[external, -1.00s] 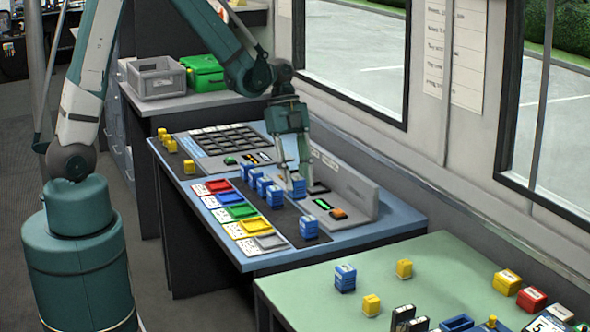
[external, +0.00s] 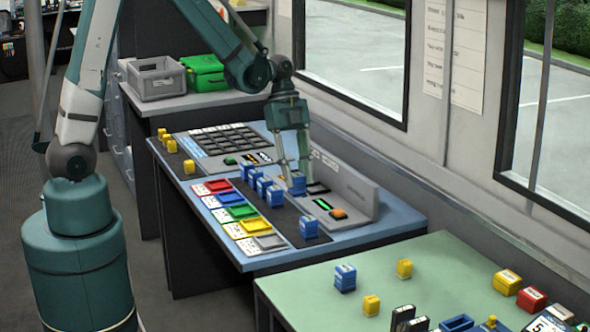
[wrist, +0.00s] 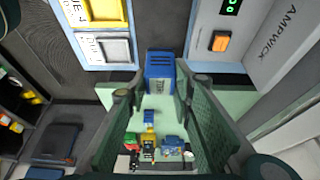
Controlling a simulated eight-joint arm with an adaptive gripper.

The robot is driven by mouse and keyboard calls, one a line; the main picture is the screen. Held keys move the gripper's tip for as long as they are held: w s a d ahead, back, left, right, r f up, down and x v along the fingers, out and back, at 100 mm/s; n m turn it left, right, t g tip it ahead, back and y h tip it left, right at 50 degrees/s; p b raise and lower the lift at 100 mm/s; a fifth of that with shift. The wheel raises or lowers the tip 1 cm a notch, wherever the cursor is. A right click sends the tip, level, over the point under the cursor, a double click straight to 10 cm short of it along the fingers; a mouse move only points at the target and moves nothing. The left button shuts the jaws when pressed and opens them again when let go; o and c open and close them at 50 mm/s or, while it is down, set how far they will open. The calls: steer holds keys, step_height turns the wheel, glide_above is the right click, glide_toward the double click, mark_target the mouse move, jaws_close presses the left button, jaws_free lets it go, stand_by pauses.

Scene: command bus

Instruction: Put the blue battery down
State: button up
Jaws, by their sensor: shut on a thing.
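My gripper (external: 293,178) is over the blue table, shut on a blue battery (external: 298,184). The battery is by the far end of the grey tester (external: 345,190), close to a dark slot in it. I cannot tell whether its base touches anything. In the wrist view my gripper's fingers (wrist: 161,82) converge on a blue block (wrist: 160,66). Other blue batteries (external: 272,194) stand on the dark strip just left of the held one, and one stands alone (external: 309,228) near the table's front edge.
Coloured trays (external: 231,198) line the strip's left side. A grey slotted panel (external: 222,139) lies at the back. Several yellow blocks (external: 171,146) stand at the far left edge. A green table (external: 310,290) with more batteries is in front. The tester's tall back panel stands at right.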

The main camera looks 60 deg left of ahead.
steer(key=w+d, duration=1.2)
steer(key=d, duration=0.3)
steer(key=w+d, duration=1.2)
steer(key=d, duration=0.3)
steer(key=shift+d, duration=0.3)
steer(key=shift+w, duration=0.1)
glide_above(427, 255)
step_height(427, 255, down, 6)
steer(key=shift+f, duration=0.15)
steer(key=shift+f+b, duration=0.35)
steer(key=shift+f, duration=1.5)
steer(key=shift+f, duration=0.1)
